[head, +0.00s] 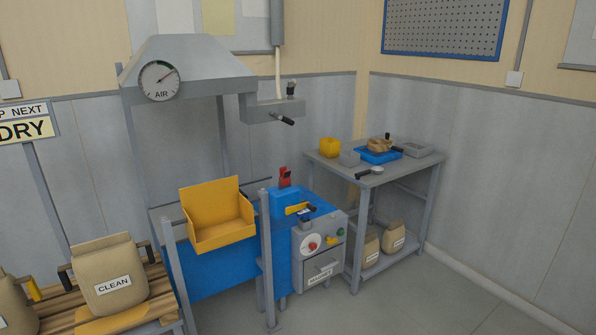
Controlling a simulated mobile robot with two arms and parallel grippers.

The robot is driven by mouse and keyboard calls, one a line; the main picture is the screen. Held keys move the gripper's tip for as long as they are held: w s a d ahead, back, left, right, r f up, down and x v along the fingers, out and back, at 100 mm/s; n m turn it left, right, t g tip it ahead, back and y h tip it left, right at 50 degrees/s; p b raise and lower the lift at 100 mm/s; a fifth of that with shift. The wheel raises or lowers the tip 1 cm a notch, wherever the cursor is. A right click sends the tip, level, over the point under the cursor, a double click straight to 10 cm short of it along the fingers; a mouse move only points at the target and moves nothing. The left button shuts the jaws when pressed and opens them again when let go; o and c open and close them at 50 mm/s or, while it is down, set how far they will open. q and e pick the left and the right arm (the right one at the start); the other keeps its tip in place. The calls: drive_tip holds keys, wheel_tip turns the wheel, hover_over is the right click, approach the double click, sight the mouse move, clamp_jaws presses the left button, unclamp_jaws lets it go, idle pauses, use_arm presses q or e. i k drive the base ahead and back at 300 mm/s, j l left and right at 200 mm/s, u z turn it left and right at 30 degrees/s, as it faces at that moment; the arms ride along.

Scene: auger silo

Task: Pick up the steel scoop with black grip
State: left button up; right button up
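The steel scoop with black grip (376,170) lies on the front edge area of the grey metal table (345,182) at the right. Its small steel bowl points right and its black grip points left, close to the table's front edge. Nothing is touching it from above. Neither of my grippers shows in the head view.
Behind the scoop are a yellow cup (329,147), a grey cup (349,158), a blue tray (367,157) with a brown item, and a grey tray (416,149). A blue machine (222,278) with a yellow hopper (220,234) stands left of the table. Floor is clear at the front right.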

sight(376, 170)
drive_tip(key=i+j+z, duration=0.1)
drive_tip(key=i+z, duration=0.4)
drive_tip(key=i+j+z, duration=0.3)
drive_tip(key=z, duration=0.2)
drive_tip(key=i+j+z, duration=0.45)
